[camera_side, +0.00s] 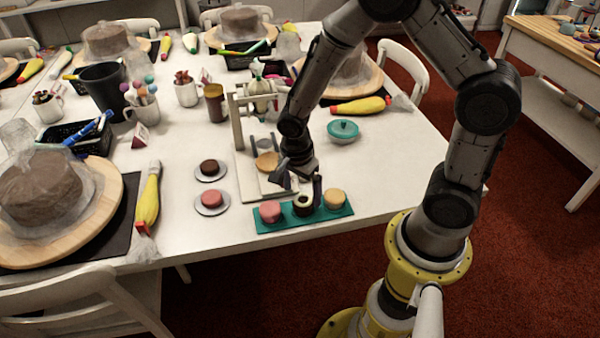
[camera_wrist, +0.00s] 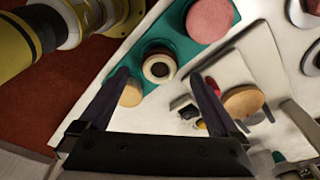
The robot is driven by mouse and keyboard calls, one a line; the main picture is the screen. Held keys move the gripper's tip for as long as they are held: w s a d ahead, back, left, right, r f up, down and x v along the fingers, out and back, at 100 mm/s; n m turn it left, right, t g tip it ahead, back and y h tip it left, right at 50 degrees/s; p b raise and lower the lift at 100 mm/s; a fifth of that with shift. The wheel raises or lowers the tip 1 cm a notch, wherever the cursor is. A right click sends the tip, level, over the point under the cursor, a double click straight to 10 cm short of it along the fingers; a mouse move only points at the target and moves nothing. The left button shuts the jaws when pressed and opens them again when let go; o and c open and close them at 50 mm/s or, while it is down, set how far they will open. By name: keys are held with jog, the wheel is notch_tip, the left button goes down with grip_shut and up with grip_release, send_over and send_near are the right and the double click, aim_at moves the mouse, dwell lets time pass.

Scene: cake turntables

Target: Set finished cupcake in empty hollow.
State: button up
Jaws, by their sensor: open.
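The teal tray (camera_side: 287,218) lies at the table's front edge. It holds a pink cupcake (camera_side: 270,211) at the left, a dark piece with a cream ring and dark centre (camera_side: 303,206) in the middle, and a tan cupcake (camera_side: 335,199) at the right. I cannot tell whether the middle piece sits in a hollow or is itself a cup. My gripper (camera_side: 299,182) is open and empty above the tray's middle. In the wrist view, the ringed piece (camera_wrist: 159,66) shows between my fingertips (camera_wrist: 160,77), and my left finger partly covers the tan cupcake (camera_wrist: 131,93).
A white stand (camera_side: 240,140) with a tan round (camera_side: 266,162) on its base is behind the tray. Two saucers at left hold a dark cupcake (camera_side: 209,167) and a pink one (camera_side: 211,199). A teal lidded bowl (camera_side: 343,130) stands behind right.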

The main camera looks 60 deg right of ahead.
notch_tip(320, 180, up, 8)
jog(key=a, duration=0.1)
notch_tip(320, 180, up, 10)
jog(key=n+t, duration=0.2)
jog(key=n, duration=0.5)
send_over(299, 204)
jog(key=s, duration=0.4)
jog(key=s+r+n+t+y, duration=0.1)
jog(key=s+r+n+t, duration=0.2)
jog(key=s+r+n, duration=0.4)
jog(key=s+n, duration=0.3)
jog(key=n, duration=0.2)
jog(key=shift+s+a+t, duration=0.25)
jog(key=shift+a+t, duration=0.15)
